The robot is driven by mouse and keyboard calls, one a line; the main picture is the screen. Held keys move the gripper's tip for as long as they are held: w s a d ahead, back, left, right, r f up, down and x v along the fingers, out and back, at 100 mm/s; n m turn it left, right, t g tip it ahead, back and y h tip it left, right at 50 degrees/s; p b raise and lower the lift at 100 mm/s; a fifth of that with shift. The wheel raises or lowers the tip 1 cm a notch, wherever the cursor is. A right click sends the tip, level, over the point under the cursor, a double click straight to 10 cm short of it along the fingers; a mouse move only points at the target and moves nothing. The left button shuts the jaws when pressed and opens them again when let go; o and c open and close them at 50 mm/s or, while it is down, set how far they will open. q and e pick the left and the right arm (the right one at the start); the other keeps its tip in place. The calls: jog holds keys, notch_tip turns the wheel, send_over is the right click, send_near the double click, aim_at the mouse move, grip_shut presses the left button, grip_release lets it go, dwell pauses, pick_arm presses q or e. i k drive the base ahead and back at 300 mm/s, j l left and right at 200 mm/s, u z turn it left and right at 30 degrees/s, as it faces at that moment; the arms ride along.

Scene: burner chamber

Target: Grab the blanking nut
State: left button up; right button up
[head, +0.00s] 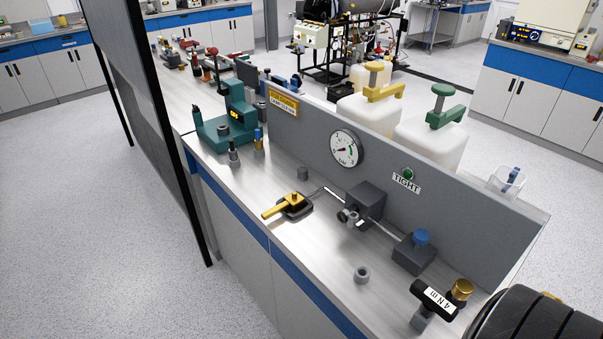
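A small grey nut-like piece (362,274) with a hole in its top stands loose on the front of the steel bench; it looks like the blanking nut. A second small dark grey cylinder (302,173) stands near the back panel, and I cannot tell whether it is a nut or cap. A dark valve block (366,202) with a fitting on its front joins thin metal tubing.
A yellow-handled valve (290,205), a blue-knobbed block (415,250) and a black tool labelled "4 N m" (437,298) stand around the nut. The grey panel (300,135) with a gauge (345,148) closes off the back. Bare bench lies left of the nut.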

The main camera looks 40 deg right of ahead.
aim_at(303, 171)
jog(key=i+j+z, duration=0.65)
jog(key=i+j, duration=0.3)
